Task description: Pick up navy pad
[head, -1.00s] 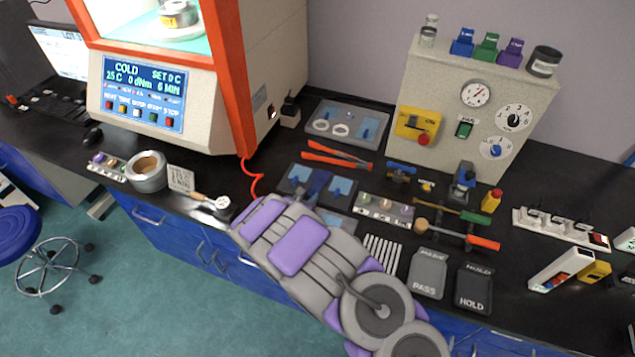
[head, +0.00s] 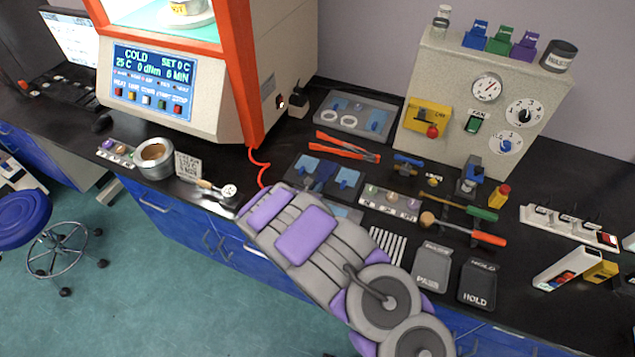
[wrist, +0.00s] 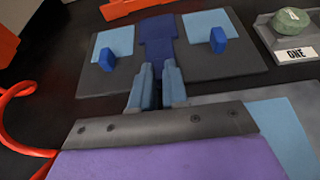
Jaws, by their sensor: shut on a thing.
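The navy pad (wrist: 160,35) lies between two light blue squares, over the dark plate (wrist: 98,80) in the wrist view. In the head view the navy pad (head: 323,172) shows just beyond my arm. My gripper (wrist: 158,74) is shut on the near end of the navy pad, with one blue-grey finger on each side. The pad looks low over the plate; I cannot tell whether it touches it. The left light blue square (wrist: 115,42) and the right one (wrist: 205,24) each bear a small blue block.
Orange-handled tongs (head: 345,147) lie behind the plate. A strip with small samples (head: 390,202) is to its right. A grey plate (wrist: 225,98) with a light blue patch is near my gripper. A red cable (head: 262,170) runs at the left. The rheometer (head: 180,70) stands back left.

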